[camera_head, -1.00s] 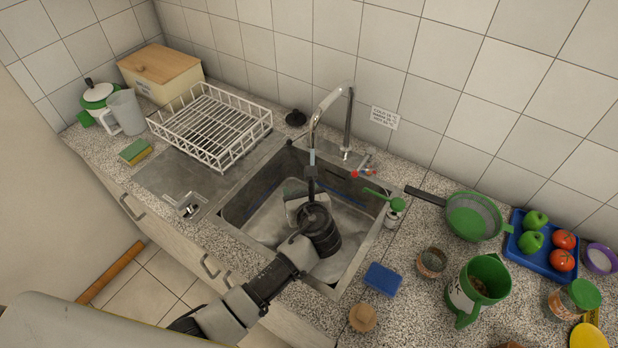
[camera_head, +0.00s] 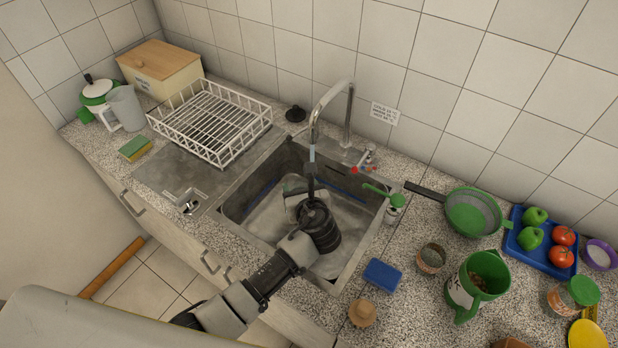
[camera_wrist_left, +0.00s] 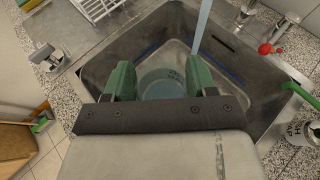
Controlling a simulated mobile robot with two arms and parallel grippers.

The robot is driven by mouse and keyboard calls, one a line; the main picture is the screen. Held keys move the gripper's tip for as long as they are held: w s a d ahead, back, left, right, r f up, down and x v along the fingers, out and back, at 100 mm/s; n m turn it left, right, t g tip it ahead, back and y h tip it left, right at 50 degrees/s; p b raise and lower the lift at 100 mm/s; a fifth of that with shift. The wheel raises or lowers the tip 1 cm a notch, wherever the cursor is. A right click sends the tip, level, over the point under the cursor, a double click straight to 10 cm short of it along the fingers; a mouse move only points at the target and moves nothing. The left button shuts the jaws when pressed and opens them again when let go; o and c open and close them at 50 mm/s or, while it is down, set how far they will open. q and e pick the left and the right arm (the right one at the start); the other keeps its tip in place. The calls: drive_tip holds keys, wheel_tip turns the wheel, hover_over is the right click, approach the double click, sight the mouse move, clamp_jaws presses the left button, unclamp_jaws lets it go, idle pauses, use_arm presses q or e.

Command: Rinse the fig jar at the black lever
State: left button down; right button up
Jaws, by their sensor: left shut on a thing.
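My left gripper (camera_wrist_left: 158,82) is down inside the sink (camera_wrist_left: 130,52), with its green fingers on either side of a round, pale, see-through jar (camera_wrist_left: 162,90). Marks on the jar look like lettering but are too blurred to read. In the head view my left wrist hides most of the jar. The chrome spout (camera_head: 331,94) arches over the sink, and a pale blue stream (camera_wrist_left: 203,25) comes down beside the right finger. I cannot pick out a black lever for certain. My right gripper is not in view.
A white dish rack (camera_head: 208,122) stands left of the sink. A soap bottle (camera_head: 395,205) with a green pump stands close to its right rim. Beyond are a blue sponge (camera_head: 383,275), a green strainer (camera_head: 473,213) and a green mug (camera_head: 476,285).

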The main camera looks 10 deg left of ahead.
use_arm(q)
drive_tip(key=s+a+r+p, duration=0.1)
drive_tip(key=s+r, duration=0.3)
drive_tip(key=s, duration=0.1)
idle(0.7)
idle(0.3)
